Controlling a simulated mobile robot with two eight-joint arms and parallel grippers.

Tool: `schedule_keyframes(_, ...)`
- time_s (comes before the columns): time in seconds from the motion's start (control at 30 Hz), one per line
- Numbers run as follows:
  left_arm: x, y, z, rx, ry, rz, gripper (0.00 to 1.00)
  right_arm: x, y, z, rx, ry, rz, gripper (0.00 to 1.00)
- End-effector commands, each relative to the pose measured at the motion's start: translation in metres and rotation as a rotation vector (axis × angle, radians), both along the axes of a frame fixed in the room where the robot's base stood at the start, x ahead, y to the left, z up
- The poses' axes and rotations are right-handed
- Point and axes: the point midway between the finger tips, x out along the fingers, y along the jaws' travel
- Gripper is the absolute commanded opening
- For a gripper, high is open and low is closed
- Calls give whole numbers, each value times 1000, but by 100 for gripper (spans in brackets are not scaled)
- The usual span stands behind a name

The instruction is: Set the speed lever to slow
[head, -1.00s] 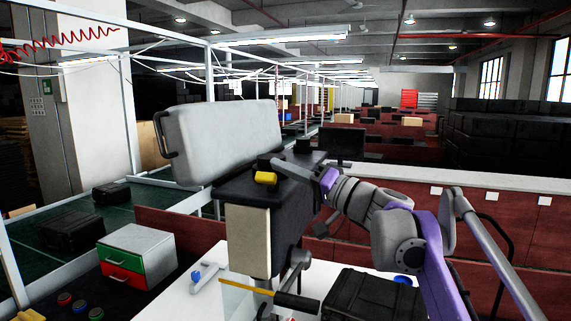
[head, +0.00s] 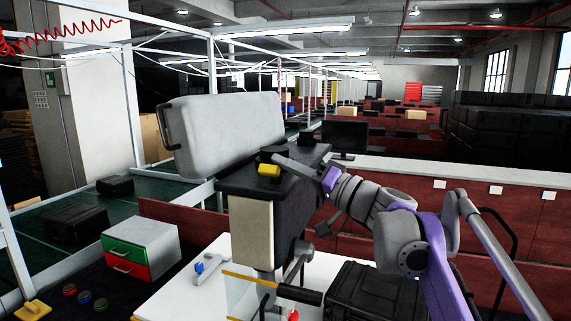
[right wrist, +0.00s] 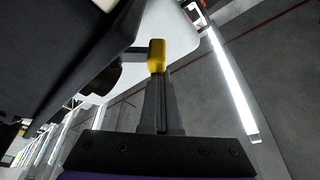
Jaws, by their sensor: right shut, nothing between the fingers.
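A yellow knob (head: 269,170), which looks like the speed lever's handle, sticks out from the near side of a black machine housing (head: 250,186). Its short dark arm shows beside the knob (right wrist: 158,56) in the right wrist view. My right gripper (head: 280,160) comes in from the right over the housing, its fingers pointing left. The fingers are shut and empty, with tips right by the knob. In the right wrist view the knob lies just beyond the fingertips (right wrist: 155,76); I cannot tell whether they touch. My left gripper is not in view.
A large light grey case (head: 225,133) is behind the housing. A black crank handle (head: 300,293) sticks out below it. A drawer unit (head: 157,232) with green and red fronts stands left. A black case (head: 370,296) lies under my right arm.

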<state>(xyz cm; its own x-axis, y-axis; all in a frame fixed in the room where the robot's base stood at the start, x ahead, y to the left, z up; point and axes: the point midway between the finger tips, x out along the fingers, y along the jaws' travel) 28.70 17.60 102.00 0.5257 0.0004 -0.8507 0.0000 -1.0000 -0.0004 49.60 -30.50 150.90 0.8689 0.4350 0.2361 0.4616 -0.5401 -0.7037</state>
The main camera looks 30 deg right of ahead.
Motion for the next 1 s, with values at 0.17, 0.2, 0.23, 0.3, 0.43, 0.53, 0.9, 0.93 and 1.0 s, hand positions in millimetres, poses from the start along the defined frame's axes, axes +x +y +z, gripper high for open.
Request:
schedule_keyframes(0.17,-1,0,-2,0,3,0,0,-6,-3,-4,-3,3,0,0)
schedule_keyframes(0.2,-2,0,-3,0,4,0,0,-10,-5,-5,-4,4,-1,0)
schedule_keyframes(0.23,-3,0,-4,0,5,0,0,-13,-7,-6,-4,4,-1,0)
schedule_keyframes(0.3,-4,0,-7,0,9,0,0,-24,-13,-10,-4,5,-3,0)
schedule_keyframes(0.43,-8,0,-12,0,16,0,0,-48,-25,-17,-3,5,-4,0)
schedule_keyframes(0.53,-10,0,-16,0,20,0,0,-65,-34,-21,-2,5,-5,0)
schedule_keyframes(0.9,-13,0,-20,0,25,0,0,-94,-48,-26,0,1,-1,0)
schedule_keyframes(0.93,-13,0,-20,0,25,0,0,-94,-48,-26,0,0,0,0)
schedule_keyframes(1.0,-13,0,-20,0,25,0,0,-94,-48,-26,1,0,0,0)
